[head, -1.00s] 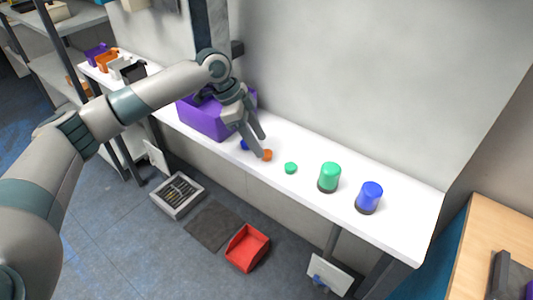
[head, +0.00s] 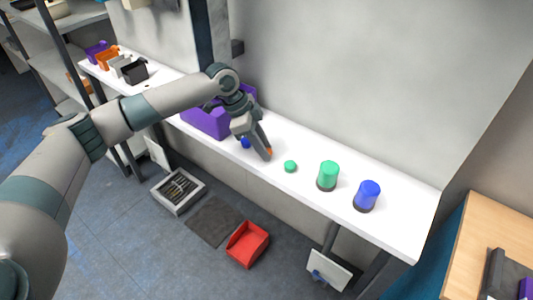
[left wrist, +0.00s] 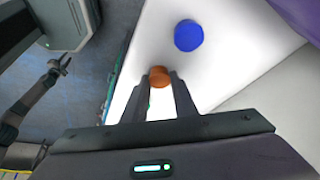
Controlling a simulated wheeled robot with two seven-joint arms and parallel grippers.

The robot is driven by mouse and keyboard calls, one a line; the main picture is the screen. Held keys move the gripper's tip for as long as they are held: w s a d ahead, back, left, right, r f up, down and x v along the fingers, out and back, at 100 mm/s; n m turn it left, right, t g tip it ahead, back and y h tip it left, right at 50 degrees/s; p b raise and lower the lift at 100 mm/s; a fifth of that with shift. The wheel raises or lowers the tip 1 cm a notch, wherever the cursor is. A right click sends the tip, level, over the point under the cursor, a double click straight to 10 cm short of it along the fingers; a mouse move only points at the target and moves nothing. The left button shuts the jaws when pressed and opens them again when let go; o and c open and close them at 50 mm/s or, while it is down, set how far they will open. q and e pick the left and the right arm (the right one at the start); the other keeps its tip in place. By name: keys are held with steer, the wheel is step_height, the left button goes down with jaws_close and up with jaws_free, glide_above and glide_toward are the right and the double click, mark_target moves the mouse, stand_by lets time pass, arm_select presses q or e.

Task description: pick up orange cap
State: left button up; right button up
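The orange cap (head: 269,151) is mostly hidden between my left fingertips in the head view. In the left wrist view the orange cap (left wrist: 159,77) fills the gap between the two fingertips. My left gripper (head: 266,153) reaches down to the white shelf and looks shut on the cap, with a finger on each side. I cannot tell whether the cap is off the surface. My right gripper (left wrist: 60,65) seems to show small and dark at the left of the left wrist view, too small to judge.
A blue cap (head: 245,143) lies just left of the gripper and a green cap (head: 290,166) to its right. A green cylinder (head: 328,175) and a blue cylinder (head: 367,196) stand farther right on the white shelf (head: 400,225).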

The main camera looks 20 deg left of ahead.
arm_select(q)
steer(key=shift+r, duration=0.15)
arm_select(e)
steer(key=shift+d+f, duration=0.1)
